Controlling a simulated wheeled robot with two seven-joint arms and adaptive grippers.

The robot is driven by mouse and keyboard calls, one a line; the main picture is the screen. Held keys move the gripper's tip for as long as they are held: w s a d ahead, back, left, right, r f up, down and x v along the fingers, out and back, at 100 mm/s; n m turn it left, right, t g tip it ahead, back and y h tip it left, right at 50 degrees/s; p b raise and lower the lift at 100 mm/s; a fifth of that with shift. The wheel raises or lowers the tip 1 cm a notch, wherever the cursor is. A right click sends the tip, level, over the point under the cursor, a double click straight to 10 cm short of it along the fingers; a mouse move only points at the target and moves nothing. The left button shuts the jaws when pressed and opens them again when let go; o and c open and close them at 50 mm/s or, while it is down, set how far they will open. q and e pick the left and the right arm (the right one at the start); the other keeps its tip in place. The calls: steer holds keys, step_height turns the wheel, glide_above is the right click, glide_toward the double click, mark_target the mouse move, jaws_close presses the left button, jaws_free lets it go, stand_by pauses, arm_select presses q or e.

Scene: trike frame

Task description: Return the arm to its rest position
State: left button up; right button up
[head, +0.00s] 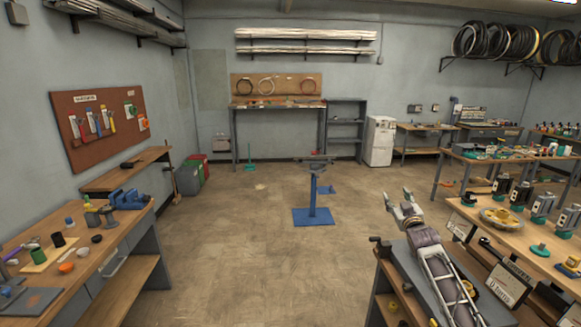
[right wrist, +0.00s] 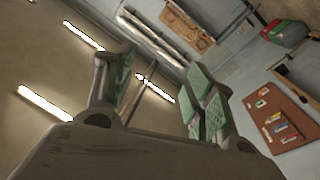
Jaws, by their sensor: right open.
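My right arm comes in from the lower right in the head view. Its gripper (head: 404,207) is raised in front of the right-hand workbench, with its two fingers apart and nothing between them. In the right wrist view the same gripper (right wrist: 160,100) shows green finger pads spread wide and empty, with the ceiling and wall behind. My left arm and gripper do not show in the head view.
A blue stand (head: 313,215) is on the open floor ahead. A wooden bench (head: 90,262) with tools is at left, and a workbench (head: 480,212) with several devices is at right. A pegboard (head: 100,128) hangs on the left wall.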

steer(key=s+a+f+g, duration=0.15)
steer(key=s+f, duration=0.35)
steer(key=f, duration=0.9)
steer(key=s+a+f+g, duration=0.1)
steer(key=s+f+g, duration=0.25)
steer(key=f, duration=1.05)
steer(key=s+a+f+g, duration=0.15)
steer(key=s+f, duration=0.35)
steer(key=f, duration=1)
steer(key=s+f+g, duration=0.3)
steer(key=s+f, duration=0.7)
steer(key=f, duration=0.2)
steer(key=s+a+f+g+y, duration=0.1)
steer(key=s+a+f+g, duration=0.1)
steer(key=s+f, duration=0.85)
steer(key=s+a+f+g, duration=0.25)
steer(key=s+f, duration=0.45)
steer(key=s, duration=0.7)
steer(key=s+a+f+g, duration=0.1)
steer(key=s+f, duration=0.1)
steer(key=s, duration=0.7)
steer(key=s+a+f+g, duration=0.1)
steer(key=s+a+f, duration=0.1)
steer(key=s, duration=0.8)
steer(key=s+a+f+g, duration=0.1)
steer(key=s+f+g, duration=0.1)
steer(key=s, duration=0.8)
steer(key=shift+s+a+f+m, duration=0.2)
steer(key=shift+f+m, duration=0.2)
steer(key=shift+f, duration=0.4)
